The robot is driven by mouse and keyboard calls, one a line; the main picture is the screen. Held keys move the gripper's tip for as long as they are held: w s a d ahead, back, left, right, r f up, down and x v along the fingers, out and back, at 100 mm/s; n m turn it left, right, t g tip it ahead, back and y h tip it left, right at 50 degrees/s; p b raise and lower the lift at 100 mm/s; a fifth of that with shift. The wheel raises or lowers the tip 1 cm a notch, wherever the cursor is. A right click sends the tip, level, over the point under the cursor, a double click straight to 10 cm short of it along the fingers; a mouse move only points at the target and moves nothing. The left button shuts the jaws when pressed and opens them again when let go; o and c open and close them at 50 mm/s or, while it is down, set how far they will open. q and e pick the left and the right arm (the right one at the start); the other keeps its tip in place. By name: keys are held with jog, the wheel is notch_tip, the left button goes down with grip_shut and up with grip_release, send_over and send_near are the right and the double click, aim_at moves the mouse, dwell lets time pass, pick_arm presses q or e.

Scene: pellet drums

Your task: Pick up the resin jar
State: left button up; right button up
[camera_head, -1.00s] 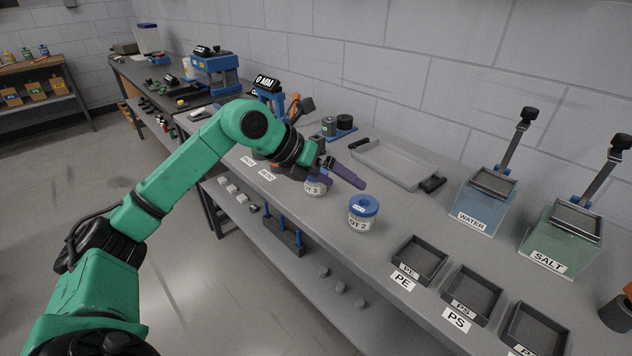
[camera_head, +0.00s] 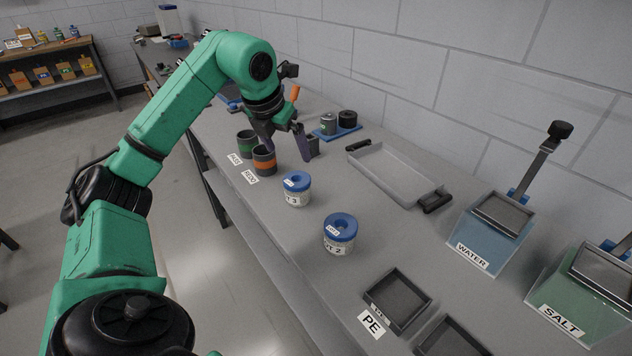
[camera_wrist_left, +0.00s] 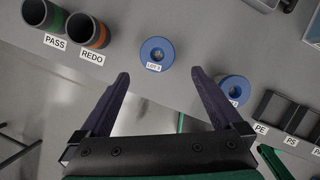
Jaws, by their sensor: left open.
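Two squat clear jars with blue lids stand upright on the grey bench. The LOT 3 jar (camera_head: 297,190) is nearer my gripper, and the LOT 2 jar (camera_head: 340,235) stands to its lower right. Neither label says resin. My left gripper (camera_head: 287,153) is open and empty, above the bench and farther along it than the LOT 3 jar. In the left wrist view, the LOT 3 jar (camera_wrist_left: 157,52) lies just beyond the gap between the fingertips (camera_wrist_left: 159,75).
A green-banded PASS cup (camera_head: 246,144) and an orange-banded REDO cup (camera_head: 264,160) stand close to my gripper. A shallow grey tray (camera_head: 395,180), a WATER tank (camera_head: 480,238), a SALT tank (camera_head: 580,300) and the PE bin (camera_head: 397,300) lie to the right.

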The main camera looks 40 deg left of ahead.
pick_arm(q)
send_near(297, 179)
jog(key=f, duration=0.2)
jog(key=shift+s+d+f+p, duration=0.15)
jog(key=shift+d+f+p, duration=0.1)
jog(key=shift+p, duration=0.15)
jog(key=x, duration=0.2)
jog(key=p+x, duration=0.1)
jog(key=x, duration=0.1)
jog(key=p+x, duration=0.1)
jog(key=x, duration=0.1)
jog(key=shift+w+f, duration=0.2)
jog(key=shift+w, duration=0.2)
jog(key=shift+r, duration=0.1)
jog(key=c, duration=1.5)
pick_arm(e)
jog(key=r, duration=0.1)
jog(key=s+r, duration=0.2)
jog(key=shift+s+a, duration=0.2)
jog(key=shift+a, duration=0.05)
